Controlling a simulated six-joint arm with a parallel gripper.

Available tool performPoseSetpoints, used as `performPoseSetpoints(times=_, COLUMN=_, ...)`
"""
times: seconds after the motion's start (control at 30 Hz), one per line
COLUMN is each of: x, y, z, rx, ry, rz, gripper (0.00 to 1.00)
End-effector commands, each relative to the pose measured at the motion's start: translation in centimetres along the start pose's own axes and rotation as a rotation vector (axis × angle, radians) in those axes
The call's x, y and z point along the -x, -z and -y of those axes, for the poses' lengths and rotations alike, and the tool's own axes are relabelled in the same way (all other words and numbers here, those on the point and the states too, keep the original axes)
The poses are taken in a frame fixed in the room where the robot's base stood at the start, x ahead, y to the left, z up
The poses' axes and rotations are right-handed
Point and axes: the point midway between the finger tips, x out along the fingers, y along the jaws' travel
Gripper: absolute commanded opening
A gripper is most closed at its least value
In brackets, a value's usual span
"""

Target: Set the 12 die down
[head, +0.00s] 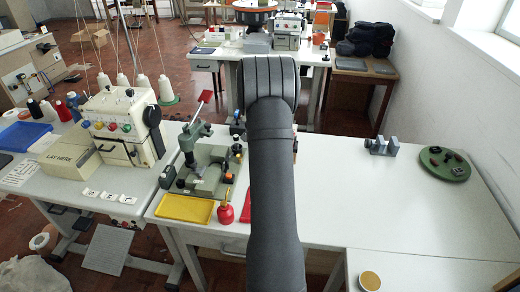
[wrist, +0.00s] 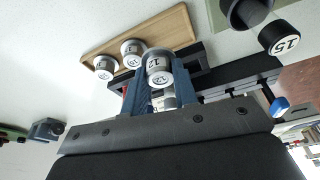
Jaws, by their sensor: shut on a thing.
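In the wrist view, the 12 die (wrist: 158,62) is a short grey metal cylinder with a white label band that reads 12. It sits between the blue fingers of my gripper (wrist: 161,80), which is shut on it. The die is in front of a dark frame (wrist: 260,70) and near one edge of a wooden tray (wrist: 165,27). I cannot tell whether the die touches anything below it. In the head view, my arm hides the gripper, the die and the tray.
Two similar labelled dies (wrist: 105,68) (wrist: 133,52) are at the wooden tray. A dark cylinder labelled 15 (wrist: 285,42) is at the upper right. In the head view, a grey block (head: 380,146) and a green disc (head: 444,163) stand right; the table between is clear.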

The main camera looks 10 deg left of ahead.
Motion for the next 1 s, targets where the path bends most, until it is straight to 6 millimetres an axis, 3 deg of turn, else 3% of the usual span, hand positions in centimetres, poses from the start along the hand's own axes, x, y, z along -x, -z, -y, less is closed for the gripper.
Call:
performPoseSetpoints(times=0.13, x=-0.9, y=0.0, z=1.5, rx=0.001, ry=0.000, rz=-0.001, gripper=0.00)
performPoseSetpoints(times=0.27, x=-1.6, y=-0.1, z=1.7, rx=-0.001, ry=-0.001, rz=0.000, gripper=0.00)
performPoseSetpoints(times=0.5, x=-4.7, y=-1.1, z=1.7, rx=0.000, ry=0.000, rz=0.000, gripper=0.00)
performPoseSetpoints(times=0.9, x=-5.2, y=-1.2, z=1.7, rx=-0.001, ry=0.001, rz=-0.002, gripper=0.00)
performPoseSetpoints(times=0.93, x=-5.2, y=-1.2, z=1.7, rx=-0.001, ry=0.001, rz=-0.002, gripper=0.32)
performPoseSetpoints(times=1.0, x=-5.2, y=-1.2, z=1.7, rx=-0.001, ry=0.001, rz=-0.001, gripper=0.46)
